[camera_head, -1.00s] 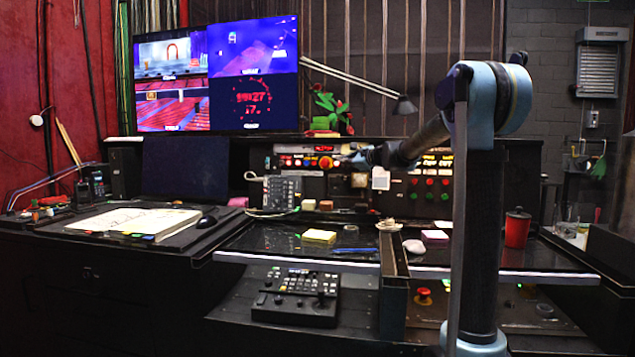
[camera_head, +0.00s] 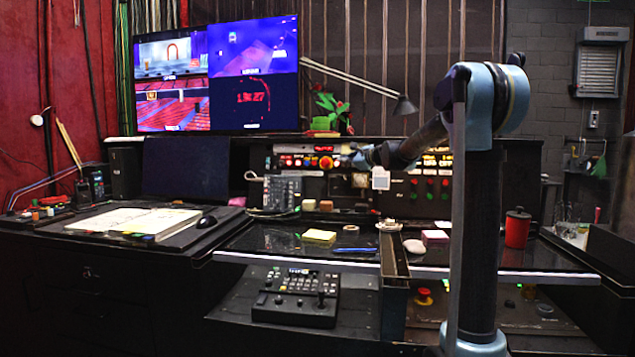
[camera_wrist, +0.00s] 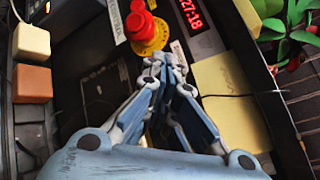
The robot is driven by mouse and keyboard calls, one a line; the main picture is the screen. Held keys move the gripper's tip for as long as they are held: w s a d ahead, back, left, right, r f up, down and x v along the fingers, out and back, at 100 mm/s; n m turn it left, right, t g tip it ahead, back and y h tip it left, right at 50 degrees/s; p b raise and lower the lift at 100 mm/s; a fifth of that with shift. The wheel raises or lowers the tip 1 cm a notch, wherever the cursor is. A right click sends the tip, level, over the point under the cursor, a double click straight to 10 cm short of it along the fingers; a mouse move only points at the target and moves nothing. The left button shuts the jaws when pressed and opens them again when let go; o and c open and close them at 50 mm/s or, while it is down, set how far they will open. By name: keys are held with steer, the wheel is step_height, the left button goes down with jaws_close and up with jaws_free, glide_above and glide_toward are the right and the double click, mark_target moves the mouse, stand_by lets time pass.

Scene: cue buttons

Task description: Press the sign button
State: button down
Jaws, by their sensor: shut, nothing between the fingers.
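A row of buttons (camera_head: 287,162) is on the upright black panel at the back of the desk. At its right end is a red button on a yellow base (camera_head: 326,163), which also shows large in the wrist view (camera_wrist: 143,27). I cannot read which button is marked as the sign button. My gripper (camera_head: 350,160) is in front of the panel, just right of the red button. In the wrist view my gripper (camera_wrist: 165,65) is shut and empty, its tips just below the yellow base. I cannot tell whether they touch the panel.
A red digital readout (camera_wrist: 192,14) and yellow notes (camera_wrist: 230,107) are beside the button. Green and red buttons (camera_head: 429,190) are further right on the panel.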

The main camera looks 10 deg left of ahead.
steer(key=shift+s, duration=0.45)
steer(key=shift+s+a+r, duration=0.1)
steer(key=shift+s+r, duration=0.15)
steer(key=shift+s, duration=1.2)
steer(key=shift+s+r, duration=0.2)
steer(key=shift+s, duration=1.2)
steer(key=shift+s, duration=0.1)
